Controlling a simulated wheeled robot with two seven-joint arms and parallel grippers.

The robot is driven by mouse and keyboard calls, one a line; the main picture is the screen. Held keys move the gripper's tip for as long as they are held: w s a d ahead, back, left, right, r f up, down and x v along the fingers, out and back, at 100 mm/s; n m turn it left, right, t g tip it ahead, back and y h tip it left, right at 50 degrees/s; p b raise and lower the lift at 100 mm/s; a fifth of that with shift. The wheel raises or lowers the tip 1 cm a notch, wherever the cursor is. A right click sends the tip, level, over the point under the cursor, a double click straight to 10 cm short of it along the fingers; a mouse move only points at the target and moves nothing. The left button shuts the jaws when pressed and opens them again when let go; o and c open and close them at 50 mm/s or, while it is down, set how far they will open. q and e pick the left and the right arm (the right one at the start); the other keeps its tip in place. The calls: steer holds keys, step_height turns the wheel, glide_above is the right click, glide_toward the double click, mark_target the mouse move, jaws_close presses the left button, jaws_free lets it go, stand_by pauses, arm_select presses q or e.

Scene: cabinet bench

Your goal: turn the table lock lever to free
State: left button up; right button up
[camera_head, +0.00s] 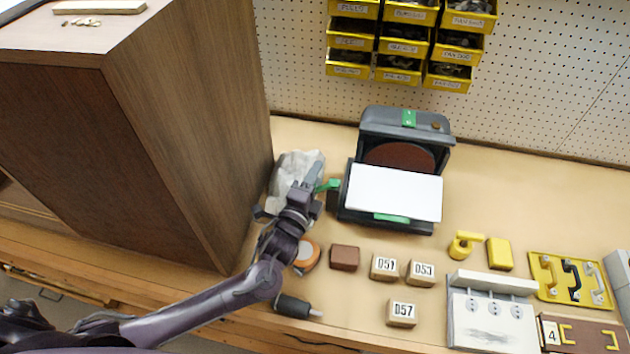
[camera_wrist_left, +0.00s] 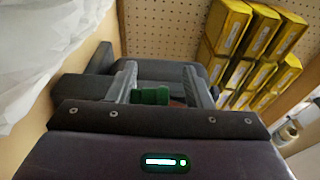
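A dark grey bench machine (camera_head: 405,122) with a brown disc and a white table (camera_head: 394,193) stands at the back of the bench. A green lever (camera_head: 329,185) sticks out from the left side of its table. My left gripper (camera_head: 315,177) is at this lever, left of the machine. In the left wrist view, the green lever's end (camera_wrist_left: 150,95) lies between the two fingers of my left gripper (camera_wrist_left: 160,85). The fingers are apart, with a gap showing at the right finger. Whether the left finger touches the lever I cannot tell. My right gripper is not in view.
A crumpled pale bag (camera_head: 290,170) lies close behind my left gripper. A tall brown cabinet (camera_head: 190,120) stands to the left. Wooden blocks (camera_head: 385,266), a sanding-disc-like orange round (camera_head: 306,256) and yellow fittings (camera_head: 499,254) lie in front. Yellow bins (camera_head: 403,47) hang behind.

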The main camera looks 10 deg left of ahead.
arm_select(q)
steer(key=shift+f, duration=0.1)
steer(key=s+a+b, duration=0.1)
steer(key=s, duration=0.6)
steer(key=shift+s+a, duration=0.25)
steer(key=shift+s, duration=0.1)
steer(key=w+y+b, duration=0.1)
steer(key=w, duration=0.1)
steer(key=w+d+n+y+b, duration=0.1)
steer(key=w, duration=0.1)
steer(key=w+n+y+b, duration=0.1)
steer(key=w, duration=0.1)
steer(key=shift+w+d+f+b, duration=0.1)
steer(key=shift+w+d+b, duration=0.3)
stand_by(0.3)
